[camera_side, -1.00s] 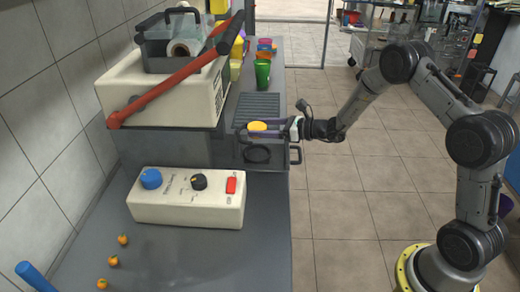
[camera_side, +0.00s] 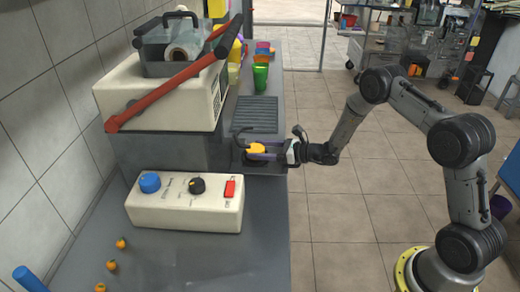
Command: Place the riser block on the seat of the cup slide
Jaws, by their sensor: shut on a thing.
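The riser block (camera_side: 257,147) is a small yellow-orange piece between the purple fingers of my gripper (camera_side: 251,149). My gripper reaches in from the right and is shut on the block. The cup slide (camera_side: 270,168) is a dark grey tray at the counter's right edge, below the press. My gripper and the block are over it and cover most of its round seat. I cannot tell whether the block touches the seat.
A ribbed drain plate (camera_side: 257,113) lies behind the slide, with a green cup (camera_side: 260,77) beyond. The press housing (camera_side: 165,98) with its red lever (camera_side: 170,85) stands at left. A control box (camera_side: 185,203) sits in front. Small oranges (camera_side: 111,265) lie front left.

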